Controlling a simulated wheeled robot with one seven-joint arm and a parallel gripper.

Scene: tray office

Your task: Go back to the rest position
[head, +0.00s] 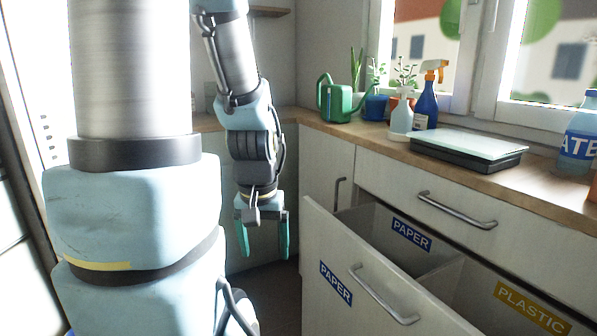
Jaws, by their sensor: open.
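My gripper (264,240) hangs down left of the pulled-out drawer, its two green fingers apart with nothing between them. It is in the air in front of the cabinet corner and apart from the drawer front. My arm comes down from the top of the view, and a large arm link fills the left side.
An open drawer (323,247) with paper and plastic compartments juts out at lower right. On the worktop (552,205) are a green watering can (335,101), a blue spray bottle (427,104), a white bottle (401,118), a black tray (455,154) and a water bottle (578,146).

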